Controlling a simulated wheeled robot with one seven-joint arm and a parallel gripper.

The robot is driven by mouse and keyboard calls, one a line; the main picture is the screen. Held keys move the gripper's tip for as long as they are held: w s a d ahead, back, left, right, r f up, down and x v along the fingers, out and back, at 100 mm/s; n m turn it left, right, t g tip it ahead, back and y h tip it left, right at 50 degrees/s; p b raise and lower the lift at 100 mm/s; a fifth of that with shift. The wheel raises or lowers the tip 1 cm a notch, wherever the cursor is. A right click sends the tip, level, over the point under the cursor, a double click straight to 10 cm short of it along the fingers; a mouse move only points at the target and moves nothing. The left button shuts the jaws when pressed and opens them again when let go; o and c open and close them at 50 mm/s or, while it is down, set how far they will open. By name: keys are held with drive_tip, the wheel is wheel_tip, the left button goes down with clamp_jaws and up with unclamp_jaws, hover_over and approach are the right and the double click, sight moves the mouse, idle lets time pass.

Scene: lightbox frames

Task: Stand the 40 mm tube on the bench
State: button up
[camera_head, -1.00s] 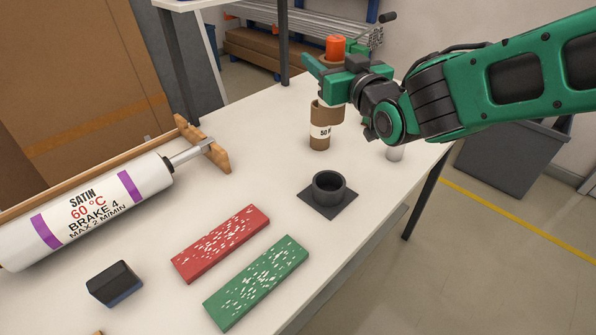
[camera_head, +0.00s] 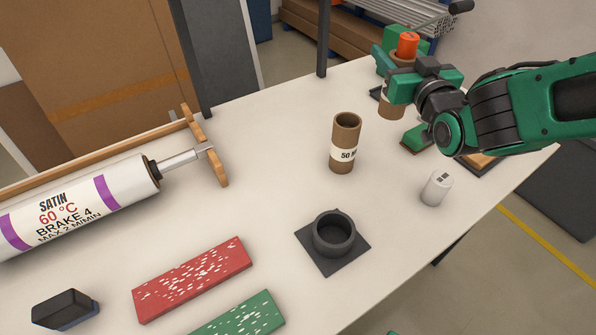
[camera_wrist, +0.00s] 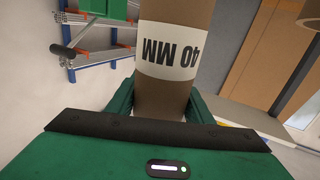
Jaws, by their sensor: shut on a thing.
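The 40 mm tube (camera_wrist: 175,90) is brown cardboard with a white label reading "40 MM", inverted in the wrist view. My gripper (camera_wrist: 160,108) is shut on it, with one finger on each side. In the head view, my gripper (camera_head: 403,88) is at the upper right, over the far part of the bench (camera_head: 270,150).
A tube labelled "50 M…" (camera_head: 344,150) stands to the left. Nearer are a dark ring on a square plate (camera_head: 333,240), a white cylinder (camera_head: 437,188), red (camera_head: 190,280) and green (camera_head: 240,318) speckled slabs. A large roller (camera_head: 80,208) lies at left. A green block (camera_head: 416,138) lies below my arm.

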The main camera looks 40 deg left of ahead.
wheel_tip(320, 180, down, 12)
drive_tip(key=shift+w+r, duration=0.15)
drive_tip(key=shift+w, duration=0.1)
idle(0.6)
drive_tip(key=shift+d, duration=0.1)
drive_tip(key=o, duration=1.4)
